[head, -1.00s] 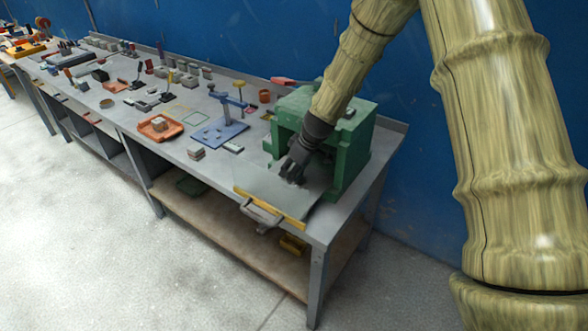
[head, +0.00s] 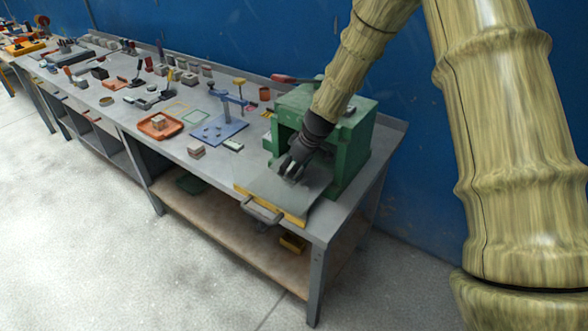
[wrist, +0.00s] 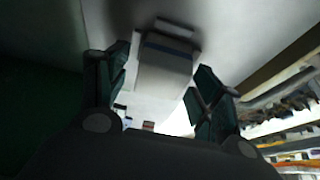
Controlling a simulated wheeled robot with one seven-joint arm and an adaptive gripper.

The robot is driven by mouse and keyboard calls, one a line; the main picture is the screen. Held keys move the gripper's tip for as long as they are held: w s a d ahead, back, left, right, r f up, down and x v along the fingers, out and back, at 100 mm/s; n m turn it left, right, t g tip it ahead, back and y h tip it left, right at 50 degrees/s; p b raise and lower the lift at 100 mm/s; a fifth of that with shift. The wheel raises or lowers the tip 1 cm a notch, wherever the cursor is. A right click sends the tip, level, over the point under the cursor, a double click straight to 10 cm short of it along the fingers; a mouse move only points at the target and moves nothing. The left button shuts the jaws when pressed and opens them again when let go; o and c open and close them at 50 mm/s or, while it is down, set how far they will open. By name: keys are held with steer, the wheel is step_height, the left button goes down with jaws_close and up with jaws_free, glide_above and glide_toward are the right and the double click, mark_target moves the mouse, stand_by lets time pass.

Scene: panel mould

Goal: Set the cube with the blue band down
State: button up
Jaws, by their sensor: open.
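The cube (wrist: 164,72) is pale grey with a dark blue band near its far end. In the wrist view it lies between my two dark fingers, with gaps visible on both sides. My gripper (wrist: 163,62) is open around it. In the head view my gripper (head: 291,170) points down over the grey plate (head: 268,186) in front of the green press-like block. There the fingers largely hide the cube. The cube seems to be at the plate, but I cannot see clearly whether its base touches.
The green block (head: 352,155) stands close behind and right of my gripper. The plate has a yellow front edge and a grey handle (head: 262,211). A blue stand (head: 222,130), an orange tray (head: 147,131) and a small block (head: 196,151) are on the bench to the left.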

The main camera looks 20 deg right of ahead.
steer(key=b+v, duration=0.2)
steer(key=v, duration=0.9)
steer(key=shift+s+r, duration=0.15)
steer(key=shift+r, duration=0.05)
steer(key=shift+c, duration=0.5)
stand_by(0.6)
